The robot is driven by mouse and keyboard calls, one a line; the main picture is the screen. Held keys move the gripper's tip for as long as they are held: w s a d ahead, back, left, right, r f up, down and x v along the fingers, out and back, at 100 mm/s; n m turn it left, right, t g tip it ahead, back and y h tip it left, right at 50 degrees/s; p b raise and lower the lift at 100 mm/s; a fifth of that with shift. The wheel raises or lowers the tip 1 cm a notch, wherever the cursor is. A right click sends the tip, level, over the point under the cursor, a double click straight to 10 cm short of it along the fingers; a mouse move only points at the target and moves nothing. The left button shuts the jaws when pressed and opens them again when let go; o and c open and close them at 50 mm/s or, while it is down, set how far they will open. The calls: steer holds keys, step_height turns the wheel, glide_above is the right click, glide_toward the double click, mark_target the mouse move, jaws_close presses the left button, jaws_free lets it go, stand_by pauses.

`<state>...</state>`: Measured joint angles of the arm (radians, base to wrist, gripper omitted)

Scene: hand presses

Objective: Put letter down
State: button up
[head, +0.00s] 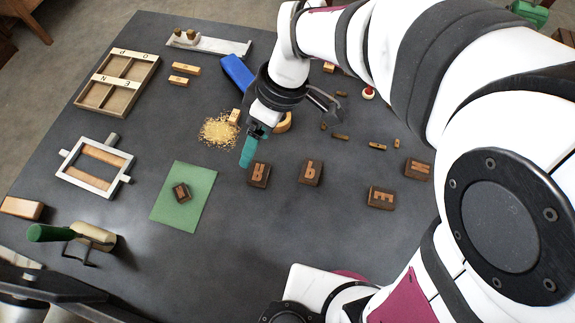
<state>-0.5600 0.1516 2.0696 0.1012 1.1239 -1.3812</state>
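Several dark wooden letter blocks lie on the grey table. One small block (181,192) lies on the green mat (172,214), inside its edges. A block with a raised letter (259,174) lies just below and right of my gripper (247,158); another (310,172) is further right. Two more, one like an E (381,197) and one (417,168), lie near my arm. My gripper points down with teal fingertips that overlap into one shape. Whether they touch the nearest block or hold anything cannot be told.
A divided wooden tray (127,99) stands at the upper left. A white frame with wooden rollers (95,167) and a green-handled tool (52,233) are at the left. Sawdust-like crumbs (218,131) lie left of my gripper. Bare table lies below the blocks.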

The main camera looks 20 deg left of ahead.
steer(key=s+d+m, duration=0.3)
steer(key=d+m, duration=0.3)
steer(key=m, duration=0.1)
steer(key=s+d+r+m+t+h, duration=0.1)
steer(key=s+d+m, duration=0.2)
steer(key=d+m, duration=0.4)
steer(key=s+d+r+m, duration=0.1)
steer(key=s+d+m, duration=0.3)
steer(key=d+m, duration=0.2)
steer(key=shift+d+r+m+t, duration=0.3)
steer(key=shift+m+t, duration=0.1)
steer(key=shift+m, duration=0.4)
